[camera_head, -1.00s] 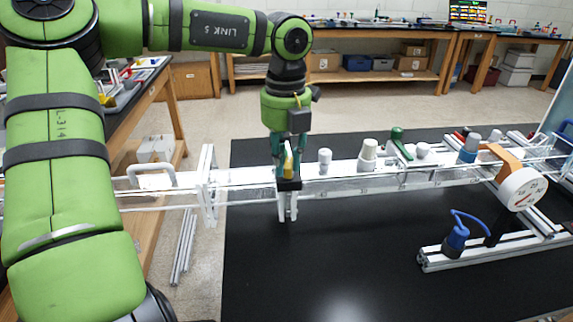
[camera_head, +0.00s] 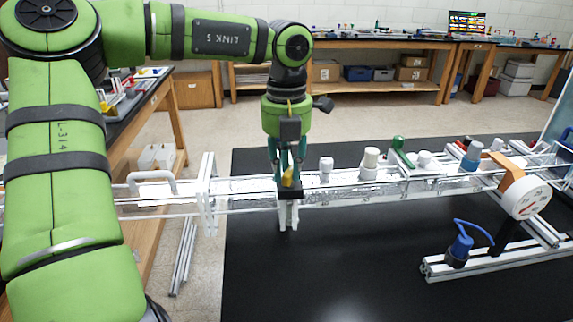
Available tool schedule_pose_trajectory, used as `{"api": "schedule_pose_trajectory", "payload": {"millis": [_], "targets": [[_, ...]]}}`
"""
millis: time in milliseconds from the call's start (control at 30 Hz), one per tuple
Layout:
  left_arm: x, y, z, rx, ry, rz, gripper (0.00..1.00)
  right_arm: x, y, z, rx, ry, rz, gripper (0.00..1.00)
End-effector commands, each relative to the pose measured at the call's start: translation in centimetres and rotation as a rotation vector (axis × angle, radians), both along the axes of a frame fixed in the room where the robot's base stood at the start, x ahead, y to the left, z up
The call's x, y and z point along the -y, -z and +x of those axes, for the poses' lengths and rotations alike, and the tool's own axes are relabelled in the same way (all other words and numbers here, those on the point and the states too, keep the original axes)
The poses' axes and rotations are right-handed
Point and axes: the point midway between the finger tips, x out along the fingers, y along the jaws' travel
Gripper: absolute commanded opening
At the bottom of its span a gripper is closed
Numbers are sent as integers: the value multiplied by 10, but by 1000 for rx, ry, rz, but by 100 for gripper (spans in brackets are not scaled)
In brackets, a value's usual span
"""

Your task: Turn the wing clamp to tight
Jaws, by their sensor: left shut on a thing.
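The wing clamp has a yellow wing (camera_head: 288,178) on a black block (camera_head: 290,191), set on the clear rail assembly with white legs below it. My left gripper (camera_head: 287,170) points straight down from above and is shut on the yellow wing. Its teal fingers hide part of the wing, so its exact angle is hard to read. My right gripper is not in view.
White knobs (camera_head: 370,160), a green handle (camera_head: 403,152) and a round dial gauge (camera_head: 526,198) stand along the rail to the right. A blue-capped fitting (camera_head: 461,245) sits on a lower rail. The black tabletop (camera_head: 340,265) in front is clear.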

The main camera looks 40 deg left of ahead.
Motion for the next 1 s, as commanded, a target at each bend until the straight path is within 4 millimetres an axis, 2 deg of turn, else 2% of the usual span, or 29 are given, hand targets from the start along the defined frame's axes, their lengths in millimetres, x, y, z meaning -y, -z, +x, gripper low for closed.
{"api": "schedule_pose_trajectory", "payload": {"millis": [67,100,133,167,567,667,1000], "targets": [[0,0,0,-1,3,1,0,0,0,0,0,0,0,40],[0,0,0,-1,3,1,33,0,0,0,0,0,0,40],[0,0,0,-1,3,1,45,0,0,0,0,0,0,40],[0,0,0,-1,3,1,49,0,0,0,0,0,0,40],[0,-5,0,1,0,1,49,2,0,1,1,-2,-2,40],[0,-18,1,3,-2,2,49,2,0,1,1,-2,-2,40],[0,-89,1,2,-1,2,49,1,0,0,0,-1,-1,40]]}}
